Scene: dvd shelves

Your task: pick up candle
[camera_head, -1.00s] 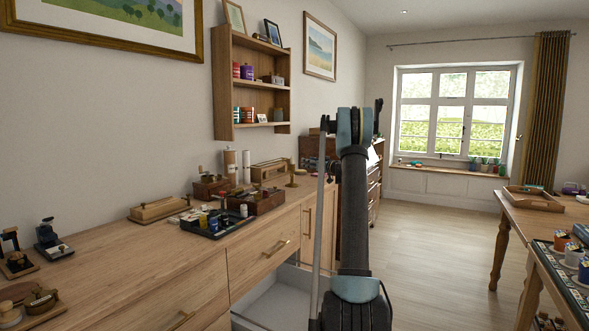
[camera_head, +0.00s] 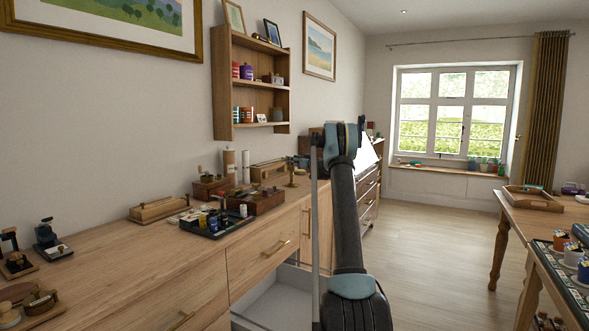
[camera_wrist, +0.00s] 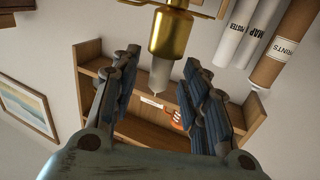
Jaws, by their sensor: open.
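The candle (camera_wrist: 159,76) is a short pale grey stub with a wick, set in a brass holder (camera_wrist: 171,34). The wrist view looks upside down, so the candle points down in it. In the head view the brass candlestick (camera_head: 292,178) stands upright on the long wooden counter; its candle is too small to make out there. My gripper (camera_wrist: 161,60) is open, with one ridged finger on each side of the candle in the wrist view. I see no contact between fingers and candle. In the head view my forearm hides most of the gripper.
Rolled poster tubes (camera_wrist: 280,45) stand close beside the candlestick. A wooden box (camera_head: 268,171) and a dark wooden box (camera_head: 256,200) are near it on the counter. A wall shelf (camera_head: 233,100) hangs above. A drawer (camera_head: 272,304) stands open below.

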